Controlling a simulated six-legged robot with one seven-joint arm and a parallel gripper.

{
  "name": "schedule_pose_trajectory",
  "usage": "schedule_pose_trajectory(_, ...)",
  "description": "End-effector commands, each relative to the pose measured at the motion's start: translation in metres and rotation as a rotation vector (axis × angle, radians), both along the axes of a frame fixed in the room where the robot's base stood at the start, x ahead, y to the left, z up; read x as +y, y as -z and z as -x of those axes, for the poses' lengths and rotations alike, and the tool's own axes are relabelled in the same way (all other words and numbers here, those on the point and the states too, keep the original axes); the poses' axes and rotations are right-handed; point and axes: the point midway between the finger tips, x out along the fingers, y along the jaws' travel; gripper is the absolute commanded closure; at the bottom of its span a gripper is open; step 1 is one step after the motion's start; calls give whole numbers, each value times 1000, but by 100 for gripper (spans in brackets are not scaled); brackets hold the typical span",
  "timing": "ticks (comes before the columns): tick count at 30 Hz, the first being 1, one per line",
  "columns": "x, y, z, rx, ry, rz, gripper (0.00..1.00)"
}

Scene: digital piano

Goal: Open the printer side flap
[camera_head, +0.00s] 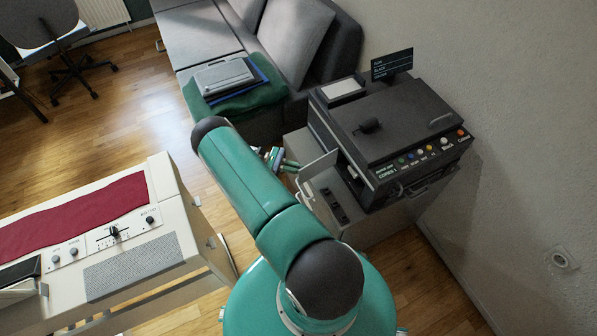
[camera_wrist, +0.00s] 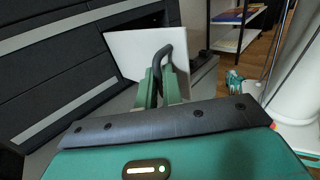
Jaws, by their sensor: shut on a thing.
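The dark grey printer (camera_head: 395,120) stands on a light cabinet at the right in the head view. Its pale side flap (camera_head: 317,166) stands out at an angle from the printer's left side, partly open. In the wrist view the flap (camera_wrist: 139,53) is a white panel with a dark gap beside it, and it carries a black loop handle (camera_wrist: 166,50). My gripper (camera_wrist: 163,80) is shut on this handle, its green fingers on the lower part of the loop. In the head view my gripper (camera_head: 287,162) is small and partly hidden by my arm.
A cream keyboard unit (camera_head: 140,265) with a red cloth stands at the left. A grey sofa (camera_head: 210,45) with a green blanket is behind my arm. The wall is close on the printer's right. Wooden floor (camera_head: 130,100) is clear between keyboard and sofa.

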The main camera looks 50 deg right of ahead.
Motion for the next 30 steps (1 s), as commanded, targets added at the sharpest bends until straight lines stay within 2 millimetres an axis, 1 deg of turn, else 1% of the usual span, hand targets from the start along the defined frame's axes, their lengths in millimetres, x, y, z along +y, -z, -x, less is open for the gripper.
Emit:
schedule_pose_trajectory(1,-10,-3,3,8,-1,12,100)
schedule_pose_trajectory(15,-11,-4,1,12,1,13,100)
schedule_pose_trajectory(16,-11,-4,1,12,1,13,86)
schedule_pose_trajectory(18,-11,-4,1,13,1,13,73)
schedule_pose_trajectory(19,-11,-5,1,14,2,14,71)
schedule_pose_trajectory(30,-8,-6,0,15,2,14,71)
